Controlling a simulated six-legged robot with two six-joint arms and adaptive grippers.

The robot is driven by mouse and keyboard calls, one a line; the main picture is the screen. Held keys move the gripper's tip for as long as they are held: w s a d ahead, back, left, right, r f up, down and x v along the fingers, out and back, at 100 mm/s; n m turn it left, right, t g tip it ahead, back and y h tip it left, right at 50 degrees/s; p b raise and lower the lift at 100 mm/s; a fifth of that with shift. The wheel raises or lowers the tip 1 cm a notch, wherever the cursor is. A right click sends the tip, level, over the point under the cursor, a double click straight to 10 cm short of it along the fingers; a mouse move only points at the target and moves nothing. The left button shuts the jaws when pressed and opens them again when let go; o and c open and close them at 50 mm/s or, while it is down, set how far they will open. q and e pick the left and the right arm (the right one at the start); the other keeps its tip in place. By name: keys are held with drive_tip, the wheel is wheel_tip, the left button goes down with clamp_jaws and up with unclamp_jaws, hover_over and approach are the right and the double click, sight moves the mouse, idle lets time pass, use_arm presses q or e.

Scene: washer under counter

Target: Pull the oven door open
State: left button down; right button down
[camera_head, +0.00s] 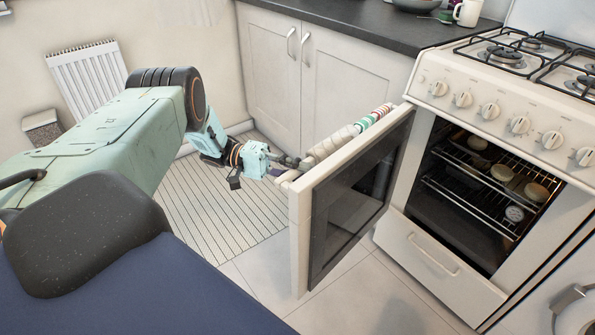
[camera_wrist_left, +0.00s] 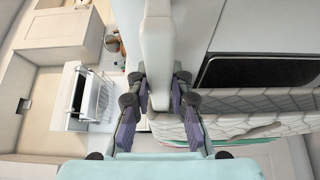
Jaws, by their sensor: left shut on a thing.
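The oven door (camera_head: 298,245) stands wide open, swung out from the left side of the oven, its dark glass inner face turned right. My left gripper (camera_head: 285,172) is at the door's free end, on its outer side. In the left wrist view, the purple finger pads of my left gripper (camera_wrist_left: 157,112) sit on both sides of a white bar (camera_wrist_left: 157,50), which looks like the door handle. The gripper is shut on it. Rolled, patterned cloths hang along the door's outer side. My right gripper is not in view.
The oven cavity (camera_head: 480,195) shows racks with several round items and a dial. A drawer (camera_head: 435,265) is below it. White cabinets (camera_head: 325,75) stand behind the door. A striped mat (camera_head: 205,205) lies on the floor at left. Tiled floor is clear in front of the oven.

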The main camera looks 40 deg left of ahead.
use_arm(q)
drive_tip(key=shift+w+a, duration=0.1)
drive_tip(key=shift+a, duration=0.15)
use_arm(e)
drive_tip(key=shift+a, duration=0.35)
use_arm(q)
drive_tip(key=c, duration=1.2)
unclamp_jaws()
drive_tip(key=v, duration=0.7)
drive_tip(key=shift+a, duration=0.3)
drive_tip(key=shift+r, duration=0.1)
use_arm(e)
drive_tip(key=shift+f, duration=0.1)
